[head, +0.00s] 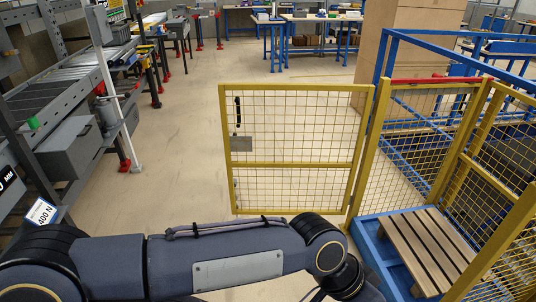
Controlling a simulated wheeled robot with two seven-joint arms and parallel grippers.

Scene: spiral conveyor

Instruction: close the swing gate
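The yellow swing gate (294,165) stands upright in the middle of the head view, a mesh panel in a yellow frame. Its right edge meets a yellow post of the mesh enclosure (425,140). Its free left edge carries a black handle (238,111) and a grey latch plate (241,144). The gate extends left from the enclosure, so the side opening above the wooden slatted floor is uncovered. A dark arm of mine crosses the bottom of the view, below and in front of the gate. Neither gripper shows.
A blue base frame (372,246) holds the slatted wooden pallet (427,250) at the lower right. A conveyor (70,80) with grey boxes runs along the left. A large cardboard stack (405,45) stands behind the enclosure. The floor left of the gate is clear.

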